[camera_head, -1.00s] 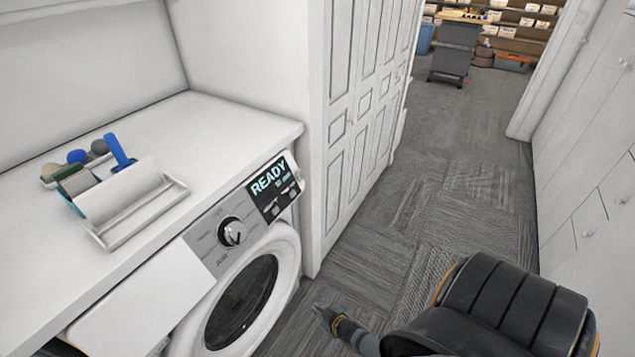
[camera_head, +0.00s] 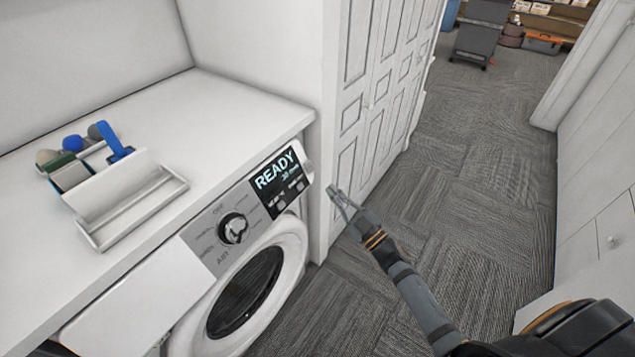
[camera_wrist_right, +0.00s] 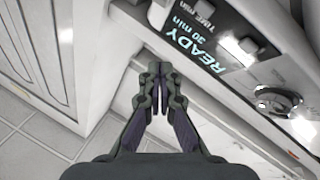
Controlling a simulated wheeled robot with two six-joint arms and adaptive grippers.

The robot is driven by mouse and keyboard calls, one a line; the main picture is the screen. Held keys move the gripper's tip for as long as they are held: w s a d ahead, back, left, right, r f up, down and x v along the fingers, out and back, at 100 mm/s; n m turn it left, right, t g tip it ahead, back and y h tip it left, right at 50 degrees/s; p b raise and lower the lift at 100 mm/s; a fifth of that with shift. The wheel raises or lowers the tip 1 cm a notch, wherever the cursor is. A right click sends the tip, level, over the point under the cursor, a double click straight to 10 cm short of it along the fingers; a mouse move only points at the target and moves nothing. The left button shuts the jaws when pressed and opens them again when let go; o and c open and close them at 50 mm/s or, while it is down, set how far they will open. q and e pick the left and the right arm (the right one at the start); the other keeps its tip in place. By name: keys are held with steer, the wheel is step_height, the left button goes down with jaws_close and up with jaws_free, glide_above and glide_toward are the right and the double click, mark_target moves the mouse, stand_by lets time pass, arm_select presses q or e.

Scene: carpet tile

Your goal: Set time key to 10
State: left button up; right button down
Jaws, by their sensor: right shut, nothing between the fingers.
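The washing machine's control panel (camera_head: 257,199) has a lit display (camera_head: 277,170) reading READY, with a minutes line below that looks like 30 but is blurred. Two small pale keys sit below the display, one at the right (camera_head: 299,186) and one left of it (camera_head: 281,204). In the right wrist view a TIME MIN label (camera_wrist_right: 204,10) shows by the keys; which key it belongs to is unclear. My right gripper (camera_head: 337,192) is shut and empty, right of the panel and apart from it. Its closed fingers also show in the right wrist view (camera_wrist_right: 157,78). My left gripper is not in view.
A round dial (camera_head: 233,229) sits left of the display, above the round door (camera_head: 246,292). A white tray (camera_head: 135,213) with brushes lies on the counter (camera_head: 215,105). A white panelled cupboard (camera_head: 353,115) stands close behind my right gripper. The carpet (camera_head: 470,200) at right is clear.

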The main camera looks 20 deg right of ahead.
mark_target(300, 187)
steer(key=shift+s+r, duration=0.1)
steer(key=shift+r, duration=0.2)
steer(key=w+a+f+b, duration=0.4)
steer(key=w, duration=0.2)
steer(key=shift+w+a, duration=0.15)
steer(key=shift+a, duration=0.25)
stand_by(1.4)
steer(key=shift+w+a+f, duration=0.2)
steer(key=shift+w+a, duration=0.05)
steer(key=shift+w, duration=0.05)
